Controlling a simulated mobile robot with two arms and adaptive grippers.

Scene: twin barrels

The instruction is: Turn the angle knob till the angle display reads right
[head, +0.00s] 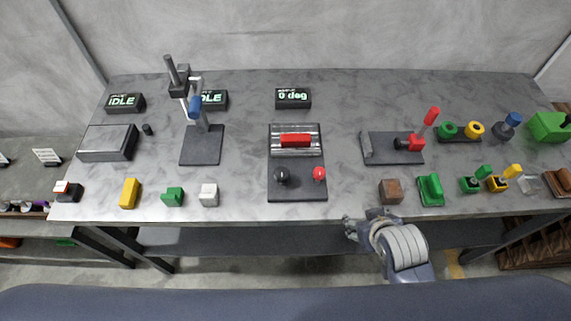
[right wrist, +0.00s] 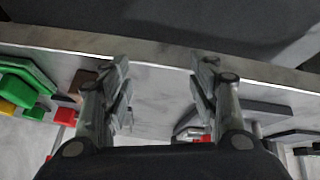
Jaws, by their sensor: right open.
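The angle display (head: 293,97) stands at the back of the table and reads "0 deg". In front of it is a dark plate (head: 297,192) carrying a ridged metal block with a red bar (head: 296,140). A black knob (head: 281,176) and a red knob (head: 319,173) sit at the front of this plate; I cannot tell for sure which is the angle knob. My right gripper (head: 364,217) is at the table's front edge, right of the plate and apart from both knobs. In the right wrist view its fingers (right wrist: 160,85) are spread with nothing between them. My left gripper is not in view.
A brown block (head: 391,191) and a green part (head: 431,189) lie close to my right gripper. A plate with a red-handled clamp (head: 415,143) stands farther back. A press stand (head: 202,145) is left. The tabletop between the knob plate and brown block is clear.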

